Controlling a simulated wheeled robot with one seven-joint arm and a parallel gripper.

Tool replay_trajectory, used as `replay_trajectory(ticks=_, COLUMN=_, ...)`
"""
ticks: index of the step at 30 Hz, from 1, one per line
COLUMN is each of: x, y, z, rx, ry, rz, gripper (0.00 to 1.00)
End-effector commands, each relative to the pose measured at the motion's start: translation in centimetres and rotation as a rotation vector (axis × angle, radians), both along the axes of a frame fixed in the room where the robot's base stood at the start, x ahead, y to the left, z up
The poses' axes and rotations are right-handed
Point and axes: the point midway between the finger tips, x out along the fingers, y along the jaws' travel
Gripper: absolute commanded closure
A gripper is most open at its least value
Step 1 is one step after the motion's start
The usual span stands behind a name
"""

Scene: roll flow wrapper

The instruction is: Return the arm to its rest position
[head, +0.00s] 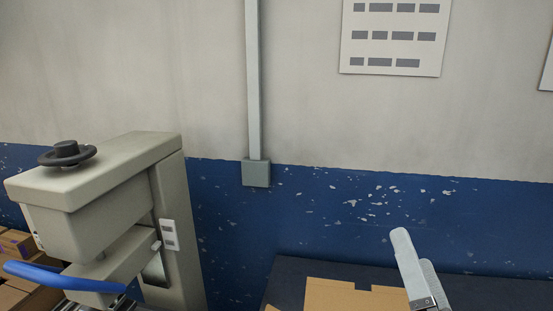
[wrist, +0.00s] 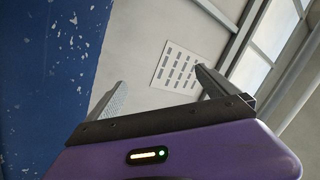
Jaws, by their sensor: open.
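My gripper (wrist: 159,76) shows in the wrist view with its two fingers wide apart and nothing between them. Its body in that view is purple with a dark front edge. In the head view my gripper (head: 414,250) stands at the lower right, its pale fingers pointing up in front of the blue part of the wall. Most of my arm is outside the head view.
A beige machine (head: 110,190) with a black handwheel (head: 67,153) and a blue handle (head: 45,275) stands at the left. A dark surface (head: 285,283) with cardboard (head: 335,296) lies low behind my gripper. A wall chart (head: 393,38) hangs above.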

Motion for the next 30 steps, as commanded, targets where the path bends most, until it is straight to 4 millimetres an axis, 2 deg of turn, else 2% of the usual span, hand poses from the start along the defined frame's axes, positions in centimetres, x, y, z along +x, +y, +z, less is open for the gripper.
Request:
replay_trajectory(ticks=1, x=-1.2, y=-0.2, z=-1.7, rx=-0.024, ry=0.015, rz=-0.050, gripper=0.02)
replay_trajectory(ticks=6, x=-5.6, y=-1.5, z=-6.2, rx=-0.170, ry=0.070, rz=-0.222, gripper=0.02)
replay_trajectory(ticks=15, x=-15.0, y=-1.6, z=-14.1, rx=-0.491, ry=0.245, rz=-0.363, gripper=0.02)
replay_trajectory(ticks=24, x=-25.1, y=-0.7, z=-20.8, rx=-0.774, ry=0.441, rz=-0.254, gripper=0.02)
replay_trajectory(ticks=30, x=-30.7, y=-0.4, z=-24.5, rx=-0.878, ry=0.564, rz=-0.111, gripper=0.02)
